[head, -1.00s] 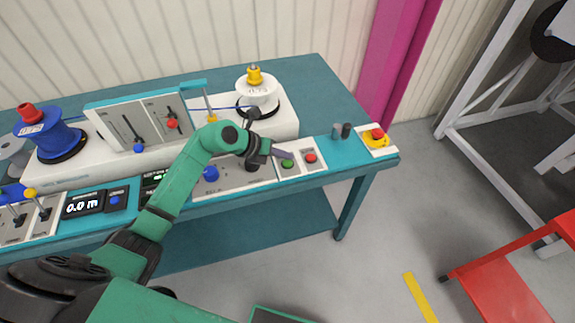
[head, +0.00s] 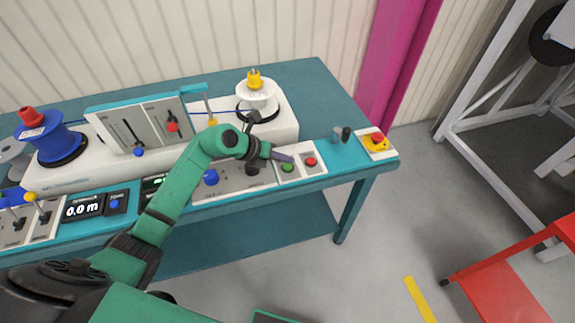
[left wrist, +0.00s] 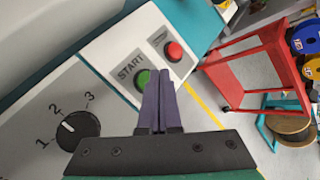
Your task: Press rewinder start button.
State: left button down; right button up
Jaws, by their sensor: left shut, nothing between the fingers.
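The green start button (left wrist: 142,79) sits on a white panel under the word START, beside a red button (left wrist: 173,51). In the head view the green button (head: 288,168) and red button (head: 311,161) are near the right end of the rewinder's front. My left gripper (head: 288,158) is shut and empty, its fingertips right by the green button. In the left wrist view the fingers (left wrist: 160,75) partly cover the green button's right side. I cannot tell whether they touch it. My right gripper is not in view.
A black rotary knob (left wrist: 78,130) marked 1, 2, 3 lies left of the buttons. A yellow-based emergency stop (head: 376,139) is at the table's right end. A blue reel (head: 55,138) and a white reel (head: 258,96) stand on the machine. A red cart (head: 500,285) stands at right.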

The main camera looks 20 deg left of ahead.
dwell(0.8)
pick_arm(q)
jog(key=shift+f+b, duration=0.35)
jog(key=shift+f, duration=0.1)
